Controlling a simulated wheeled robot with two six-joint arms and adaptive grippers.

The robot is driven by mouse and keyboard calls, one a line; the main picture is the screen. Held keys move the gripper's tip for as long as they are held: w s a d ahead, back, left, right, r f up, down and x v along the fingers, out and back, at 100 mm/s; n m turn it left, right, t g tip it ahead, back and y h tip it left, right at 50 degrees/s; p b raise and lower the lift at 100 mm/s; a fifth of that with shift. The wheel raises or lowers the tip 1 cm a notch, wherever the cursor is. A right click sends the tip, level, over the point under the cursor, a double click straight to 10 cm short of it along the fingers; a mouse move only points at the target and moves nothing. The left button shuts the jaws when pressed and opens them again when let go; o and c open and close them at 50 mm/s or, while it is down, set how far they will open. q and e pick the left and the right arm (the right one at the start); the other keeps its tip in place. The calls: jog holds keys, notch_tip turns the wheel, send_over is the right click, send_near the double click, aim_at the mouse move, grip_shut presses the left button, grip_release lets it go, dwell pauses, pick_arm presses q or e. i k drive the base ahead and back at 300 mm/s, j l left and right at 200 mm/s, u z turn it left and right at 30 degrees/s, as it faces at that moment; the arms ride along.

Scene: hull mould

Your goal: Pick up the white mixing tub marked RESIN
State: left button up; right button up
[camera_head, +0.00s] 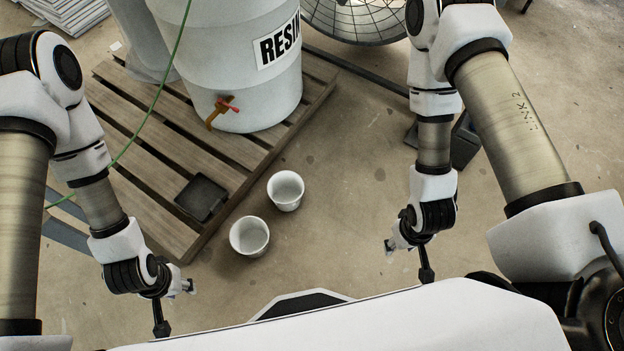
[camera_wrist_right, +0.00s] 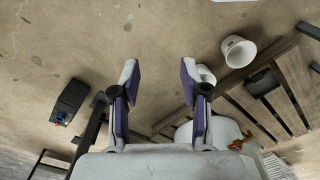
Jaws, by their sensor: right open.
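Two small white tubs stand upright on the floor beside the pallet: a nearer tub (camera_head: 249,236) and a farther tub (camera_head: 286,190). I can read no marking on either. The word RESIN shows on a large white drum (camera_head: 235,85) on the pallet. In the right wrist view the nearer tub (camera_wrist_right: 239,52) is clear, and the farther tub (camera_wrist_right: 207,76) is partly hidden by a finger. My right gripper (camera_head: 389,246) is open and empty, right of both tubs; its spread fingers (camera_wrist_right: 158,75) show in the wrist view. My left gripper (camera_head: 188,287) is left of the nearer tub, its jaws too small to judge.
A wooden pallet (camera_head: 160,117) carries the drum, which has a tap (camera_head: 221,111), and a black tray (camera_head: 201,197). A green hose (camera_head: 150,112) crosses the left side. A round wire-guarded object (camera_head: 355,18) stands at the back. The floor between the tubs and right arm is clear.

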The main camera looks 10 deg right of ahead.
aim_at(286, 188)
jog(key=k+l, duration=0.15)
jog(key=i+l+u, duration=0.3)
jog(key=l, duration=0.35)
jog(key=i+l+u, duration=0.35)
jog(key=l, duration=0.4)
jog(key=i+l+u, duration=0.15)
jog(key=l, duration=0.25)
jog(key=i+l+u, duration=0.15)
jog(key=l, duration=0.25)
jog(key=i, duration=0.05)
